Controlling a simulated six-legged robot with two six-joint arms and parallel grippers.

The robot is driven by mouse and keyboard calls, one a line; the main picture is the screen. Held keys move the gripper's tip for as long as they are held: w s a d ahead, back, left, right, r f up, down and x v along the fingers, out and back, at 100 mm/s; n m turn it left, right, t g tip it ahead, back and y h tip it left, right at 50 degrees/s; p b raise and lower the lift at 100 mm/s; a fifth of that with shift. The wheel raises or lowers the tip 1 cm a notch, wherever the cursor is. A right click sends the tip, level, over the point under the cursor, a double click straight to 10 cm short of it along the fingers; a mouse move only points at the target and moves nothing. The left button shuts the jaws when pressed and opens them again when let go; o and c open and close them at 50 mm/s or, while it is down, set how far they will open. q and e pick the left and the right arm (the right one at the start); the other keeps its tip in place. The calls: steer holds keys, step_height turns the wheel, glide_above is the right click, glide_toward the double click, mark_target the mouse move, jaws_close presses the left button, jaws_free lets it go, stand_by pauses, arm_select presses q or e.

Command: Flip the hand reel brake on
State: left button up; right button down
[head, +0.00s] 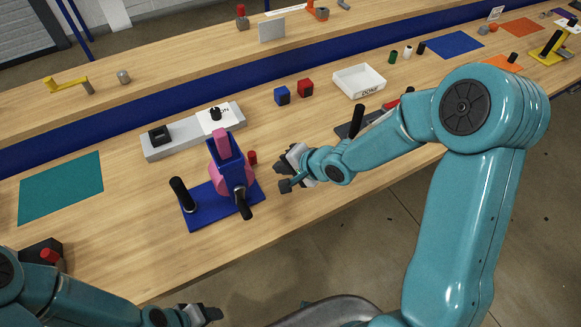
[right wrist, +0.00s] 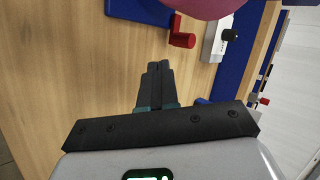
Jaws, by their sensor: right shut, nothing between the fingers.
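The hand reel has a blue base plate (head: 208,218), a blue upright frame, and a pink reel drum (head: 236,176). A black crank handle (head: 244,207) is at its front and a black post (head: 182,194) stands on its left. My right gripper (head: 287,178) is shut and empty, right of the reel and apart from the knob. In the right wrist view its fingertips (right wrist: 158,68) point toward the knob. My left gripper (head: 208,313) hangs low at the bottom edge.
A grey switch box (head: 180,142) lies behind the reel. Blue (head: 282,96) and red (head: 305,88) cubes and a white tray (head: 345,85) stand farther back. A black box with a red knob (head: 42,252) is at the front left. The wood between is clear.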

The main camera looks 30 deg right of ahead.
mark_target(255, 161)
steer(key=x, duration=0.4)
steer(key=shift+w+a+r, duration=0.1)
steer(key=shift+w+a, duration=0.15)
steer(key=shift+w, duration=0.35)
steer(key=shift+w+a+r, duration=0.1)
steer(key=shift+w+a, duration=0.1)
steer(key=shift+w, duration=0.35)
steer(key=shift+w+a, duration=0.35)
steer(key=shift+w, duration=0.1)
arm_select(q)
steer(key=shift+d, duration=0.1)
arm_select(e)
steer(key=shift+w, duration=0.1)
arm_select(q)
steer(key=shift+r+p, duration=0.25)
steer(key=shift+p, duration=0.2)
arm_select(e)
steer(key=shift+d, duration=0.1)
